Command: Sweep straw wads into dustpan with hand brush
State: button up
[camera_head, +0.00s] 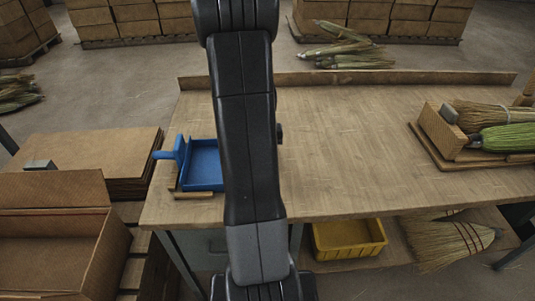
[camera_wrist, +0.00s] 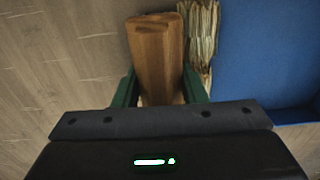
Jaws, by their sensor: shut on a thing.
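In the wrist view, my gripper (camera_wrist: 160,92) is shut on the wooden handle of the hand brush (camera_wrist: 157,50), with one green finger on each side. Pale bristles (camera_wrist: 200,38) show just right of the handle, between it and the blue dustpan (camera_wrist: 262,60). In the head view, the dustpan (camera_head: 206,165) lies at the left end of the workbench, its handle pointing left. My arm covers its right side there, and my gripper and the brush are hidden in that view. I cannot make out any straw wads on the bench.
The workbench (camera_head: 400,150) is clear across its middle. A wooden tray (camera_head: 440,135) with broom heads stands at its right end. A raised ledge (camera_head: 345,78) runs along the back edge. A yellow bin (camera_head: 348,240) sits below, and an open carton (camera_head: 50,240) stands front left.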

jog(key=shift+a, duration=0.2)
jog(key=shift+s+a+r, duration=0.1)
jog(key=shift+a+r, duration=0.05)
jog(key=shift+a, duration=2.05)
jog(key=shift+a, duration=0.15)
jog(key=shift+s+a+r, duration=0.1)
jog(key=shift+a, duration=3.35)
jog(key=shift+d+r+p, duration=0.1)
jog(key=shift+r+p, duration=0.05)
jog(key=shift+p, duration=0.2)
jog(key=shift+d+r+p, duration=0.35)
jog(key=shift+d+r, duration=0.15)
jog(key=shift+d, duration=0.05)
notch_tip(320, 180, up, 6)
jog(key=p, duration=0.4)
